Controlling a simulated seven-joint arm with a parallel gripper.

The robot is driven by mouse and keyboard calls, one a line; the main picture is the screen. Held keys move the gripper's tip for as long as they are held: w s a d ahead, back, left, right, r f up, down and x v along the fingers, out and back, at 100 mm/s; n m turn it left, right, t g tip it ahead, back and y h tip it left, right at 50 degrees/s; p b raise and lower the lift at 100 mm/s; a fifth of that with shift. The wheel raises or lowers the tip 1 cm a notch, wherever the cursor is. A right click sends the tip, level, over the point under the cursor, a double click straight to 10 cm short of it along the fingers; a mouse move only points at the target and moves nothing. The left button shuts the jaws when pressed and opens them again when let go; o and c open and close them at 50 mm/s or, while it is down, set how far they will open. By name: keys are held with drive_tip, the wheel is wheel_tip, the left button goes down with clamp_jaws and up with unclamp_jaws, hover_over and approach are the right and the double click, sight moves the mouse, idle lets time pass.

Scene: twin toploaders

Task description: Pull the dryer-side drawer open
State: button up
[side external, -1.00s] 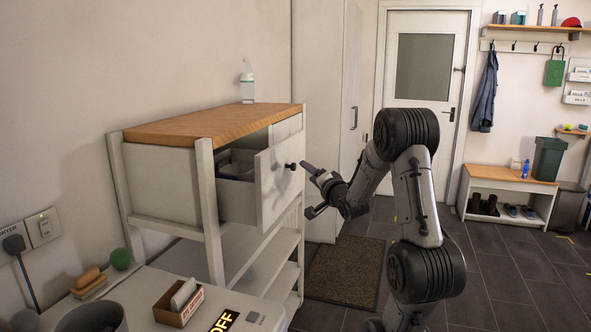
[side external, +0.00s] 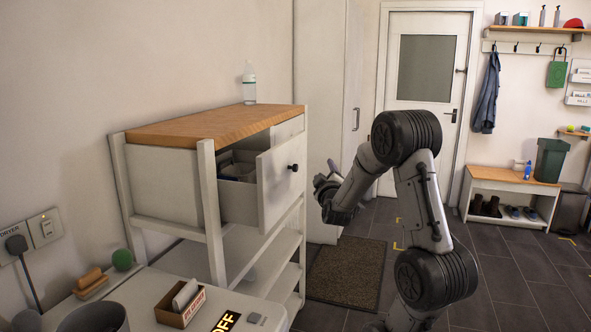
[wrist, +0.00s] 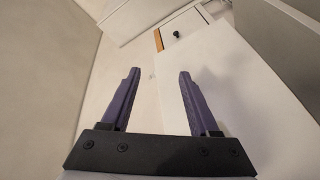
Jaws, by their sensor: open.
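The dryer-side drawer (side external: 276,188) stands partly pulled out of the white unit with the wooden top (side external: 215,126). Its white front carries a dark round knob (side external: 293,168), and some contents (side external: 238,170) show inside behind the front. My gripper (side external: 328,178) is in the air to the right of the knob, apart from it. In the wrist view my gripper (wrist: 157,78) is open with nothing between its two purple fingers. A white front with a dark knob (wrist: 176,34) shows beyond the fingers there; I cannot tell for certain which drawer it belongs to.
A clear bottle (side external: 249,84) stands on the wooden top. In front are an appliance top with a small box (side external: 180,304), a brush (side external: 89,281) and a green ball (side external: 122,259). A doormat (side external: 345,274) lies on the floor.

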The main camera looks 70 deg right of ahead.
drive_tip(key=a+n, duration=0.1)
drive_tip(key=n, duration=0.2)
drive_tip(key=n+y, duration=0.1)
drive_tip(key=n, duration=0.3)
approach(296, 169)
drive_tip(key=x, duration=1.1)
drive_tip(key=shift+w+d, duration=0.1)
clamp_jaws()
drive_tip(key=shift+n, duration=0.3)
idle(0.6)
